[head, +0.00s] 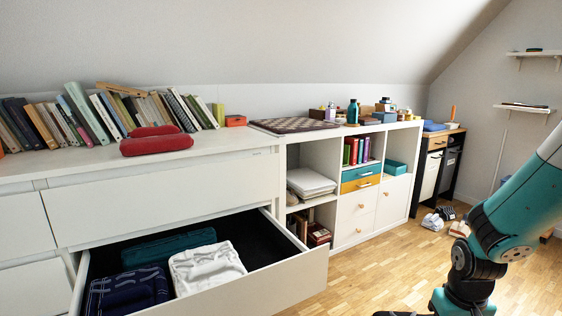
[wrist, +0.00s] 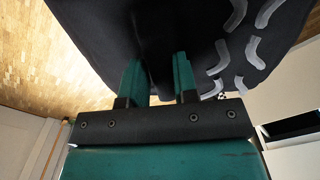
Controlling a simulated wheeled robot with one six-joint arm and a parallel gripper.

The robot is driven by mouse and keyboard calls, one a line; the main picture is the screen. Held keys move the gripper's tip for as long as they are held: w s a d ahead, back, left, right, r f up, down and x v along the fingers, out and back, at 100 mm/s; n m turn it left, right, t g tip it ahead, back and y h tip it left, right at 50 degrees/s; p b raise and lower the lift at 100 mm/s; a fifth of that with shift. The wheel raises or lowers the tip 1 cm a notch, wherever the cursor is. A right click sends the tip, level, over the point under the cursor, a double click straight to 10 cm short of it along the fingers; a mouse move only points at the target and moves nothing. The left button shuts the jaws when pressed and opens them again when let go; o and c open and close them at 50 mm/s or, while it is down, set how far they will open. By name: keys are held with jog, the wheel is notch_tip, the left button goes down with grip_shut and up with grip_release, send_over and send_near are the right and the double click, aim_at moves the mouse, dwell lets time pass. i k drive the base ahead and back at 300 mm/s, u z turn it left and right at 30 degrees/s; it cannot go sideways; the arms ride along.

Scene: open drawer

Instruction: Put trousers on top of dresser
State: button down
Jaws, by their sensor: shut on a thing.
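In the wrist view, my gripper (wrist: 157,62) is shut on a dark, soft-looking thing (wrist: 85,22) with pale grey wavy marks. I cannot tell whether it is the trousers. It fills the top of that view and hides the fingertips. My gripper and this thing are outside the head view. The white dresser (head: 150,200) stands at left in the head view. Its open drawer (head: 285,277) holds a folded navy garment (head: 128,290), a folded teal cloth (head: 168,248) and a folded white garment (head: 207,268). A red folded thing (head: 157,145) lies on the dresser top.
A row of books (head: 100,112) stands along the back of the dresser top. A chessboard (head: 294,125) and small items top the adjoining white shelf unit (head: 382,205). Shoes (head: 437,219) lie on the wooden floor at right. The dresser top's front strip right of the red thing is clear.

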aim_at(227, 137)
jog(key=z, duration=1.4)
jog(key=i, duration=1.6)
jog(key=u, duration=2.3)
